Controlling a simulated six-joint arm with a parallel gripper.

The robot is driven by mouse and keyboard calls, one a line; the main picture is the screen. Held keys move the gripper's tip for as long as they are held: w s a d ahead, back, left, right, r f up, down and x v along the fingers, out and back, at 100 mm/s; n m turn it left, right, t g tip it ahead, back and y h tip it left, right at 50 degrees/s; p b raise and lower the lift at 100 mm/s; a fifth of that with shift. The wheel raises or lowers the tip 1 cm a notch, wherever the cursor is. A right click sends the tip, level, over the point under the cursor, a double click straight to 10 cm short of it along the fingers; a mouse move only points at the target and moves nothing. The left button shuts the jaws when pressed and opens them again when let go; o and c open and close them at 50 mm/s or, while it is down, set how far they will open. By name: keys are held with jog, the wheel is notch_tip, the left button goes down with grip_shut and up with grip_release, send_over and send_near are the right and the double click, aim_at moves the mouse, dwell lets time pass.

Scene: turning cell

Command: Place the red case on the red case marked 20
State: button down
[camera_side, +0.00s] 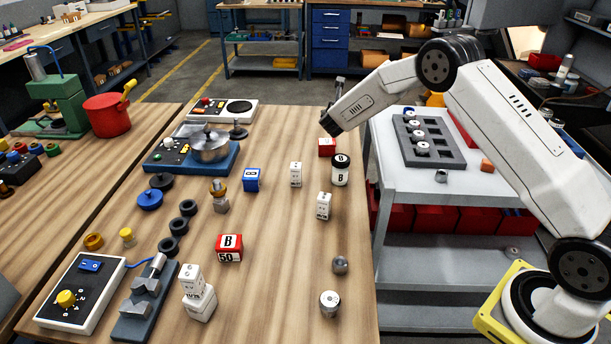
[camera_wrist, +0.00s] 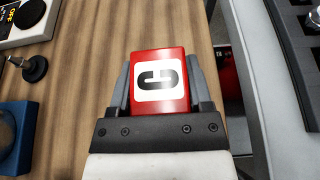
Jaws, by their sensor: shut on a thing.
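A black-and-white jar (camera_side: 340,170) stands close to the held case. White boxes (camera_side: 296,174) and a blue case (camera_side: 251,180) stand between the two red cases. Black rings (camera_side: 188,208) lie left of the labelled case. Bare wood lies to its right.

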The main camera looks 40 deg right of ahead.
aim_at(327, 140)
jog(key=shift+w+d+f, duration=0.15)
jog(key=shift+w+f, duration=0.45)
jog(key=shift+f, duration=0.15)
jog(key=shift+w+d+f, duration=0.15)
jog(key=shift+w+f, duration=0.45)
jog(key=shift+f, duration=0.1)
jog(key=shift+w+f, duration=0.15)
jog(key=shift+f, duration=1.6)
jog(key=shift+f, duration=0.15)
grip_release()
